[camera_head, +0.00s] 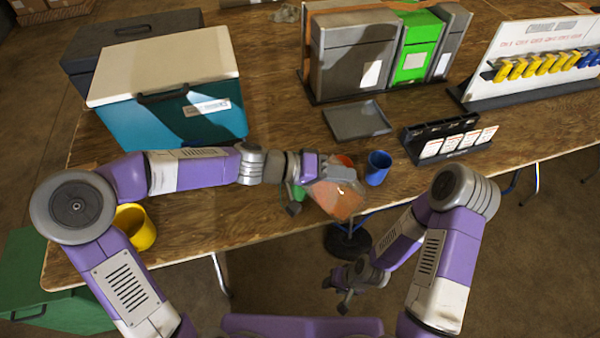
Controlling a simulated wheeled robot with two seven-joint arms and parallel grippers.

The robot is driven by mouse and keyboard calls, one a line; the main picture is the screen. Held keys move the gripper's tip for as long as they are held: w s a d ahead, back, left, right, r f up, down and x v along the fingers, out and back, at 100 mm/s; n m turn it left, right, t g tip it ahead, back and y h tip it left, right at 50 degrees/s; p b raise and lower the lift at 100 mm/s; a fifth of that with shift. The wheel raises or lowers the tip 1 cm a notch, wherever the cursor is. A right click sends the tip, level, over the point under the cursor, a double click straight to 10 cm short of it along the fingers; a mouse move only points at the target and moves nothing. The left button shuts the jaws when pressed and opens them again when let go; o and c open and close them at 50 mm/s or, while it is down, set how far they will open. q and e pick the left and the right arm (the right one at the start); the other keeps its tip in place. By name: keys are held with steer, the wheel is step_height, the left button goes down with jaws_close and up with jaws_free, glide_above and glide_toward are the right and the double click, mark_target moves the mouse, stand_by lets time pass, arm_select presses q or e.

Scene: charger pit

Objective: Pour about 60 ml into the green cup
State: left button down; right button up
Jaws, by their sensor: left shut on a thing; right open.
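A clear jug (340,201) with orange liquid is in my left gripper (306,190), near the front edge of the table. The jug looks tilted, but I cannot tell how far. The green cup (299,192) shows only as a small patch beside the jug, mostly hidden by my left gripper. I cannot tell whether liquid is flowing or how much is in the cup. My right gripper (335,294) is open and empty, low in front of the table, away from the jug.
A blue cup (378,168) stands just right of the jug, and a red object (345,160) shows behind it. A teal cooler (170,115), a grey tray (357,121) and a black card rack (440,140) stand farther back.

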arm_select(q)
steer(key=shift+w+a+r+h+p, duration=0.35)
steer(key=shift+a+h, duration=0.05)
arm_select(e)
steer(key=shift+w+r, duration=0.15)
steer(key=shift+r, duration=0.3)
arm_select(q)
steer(key=shift+w+a+r+n+p, duration=0.2)
steer(key=shift+n+p, duration=0.1)
steer(key=shift+n, duration=0.1)
arm_select(e)
steer(key=shift+r, duration=0.25)
stand_by(1.0)
